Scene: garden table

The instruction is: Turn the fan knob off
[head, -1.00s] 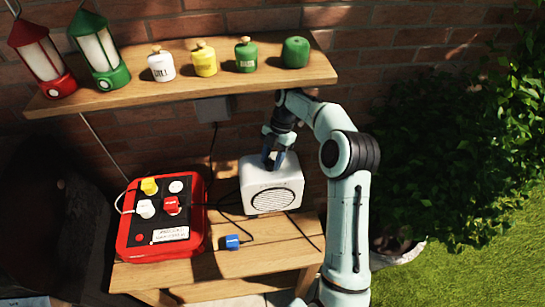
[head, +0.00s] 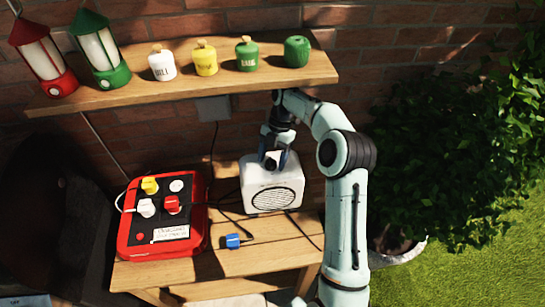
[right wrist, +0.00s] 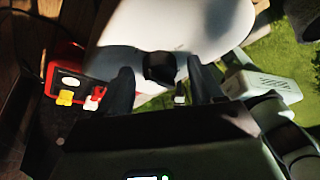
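The white fan box (head: 272,195) with a round dark grille stands on the wooden table, right of the red box. In the right wrist view its white top (right wrist: 150,30) fills the upper middle, with a dark knob (right wrist: 160,68) on it. My left gripper is not in view.
A red box (head: 125,238) with several coloured plugs or knobs is left of the fan. A blue plug (head: 233,241) lies on the table (head: 265,262) in front. A shelf (head: 220,80) with lanterns and canisters hangs above. Cables run between the box and fan.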

